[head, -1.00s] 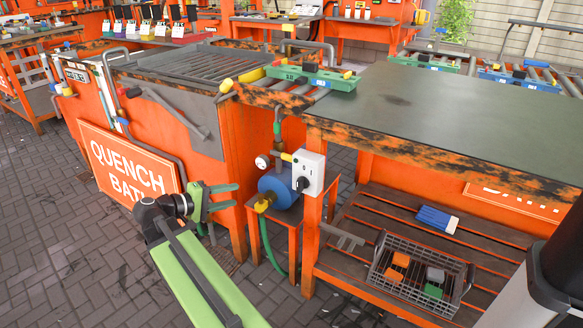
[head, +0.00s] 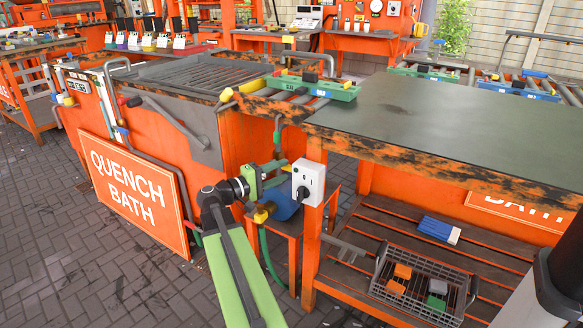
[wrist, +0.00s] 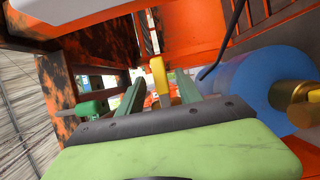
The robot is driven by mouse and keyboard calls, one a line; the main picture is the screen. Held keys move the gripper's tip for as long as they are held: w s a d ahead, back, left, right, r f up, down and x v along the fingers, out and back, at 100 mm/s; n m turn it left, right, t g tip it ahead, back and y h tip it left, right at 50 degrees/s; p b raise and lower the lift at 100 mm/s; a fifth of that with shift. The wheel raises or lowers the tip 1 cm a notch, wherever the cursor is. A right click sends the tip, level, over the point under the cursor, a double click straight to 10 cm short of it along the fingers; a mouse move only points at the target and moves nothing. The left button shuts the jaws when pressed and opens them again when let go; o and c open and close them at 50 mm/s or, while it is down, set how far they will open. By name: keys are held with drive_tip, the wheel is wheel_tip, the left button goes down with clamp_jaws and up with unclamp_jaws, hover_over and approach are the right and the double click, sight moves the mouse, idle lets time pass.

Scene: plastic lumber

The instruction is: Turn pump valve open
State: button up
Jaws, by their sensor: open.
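The pump is a blue cylinder (head: 284,206) beside the orange bench leg, partly hidden behind my gripper; it is large at the right of the wrist view (wrist: 235,100). The yellow valve handle (wrist: 159,78) stands upright in the wrist view. My gripper (wrist: 161,86) has its two green fingers apart, one on each side of the handle; I cannot tell whether either touches it. In the head view my gripper (head: 282,169) reaches in at the pump's pipework, left of the switch box, and mostly hides the handle.
A white switch box (head: 309,182) with a black knob sits close right of my gripper. The orange quench bath (head: 160,135) stands to the left. A wire basket (head: 421,285) with several blocks and a blue-and-white block (head: 438,229) lie on the lower shelf.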

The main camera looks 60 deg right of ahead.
sight(287, 169)
drive_tip(key=shift+x, duration=1.9)
drive_tip(key=shift+c, duration=0.4)
clamp_jaws()
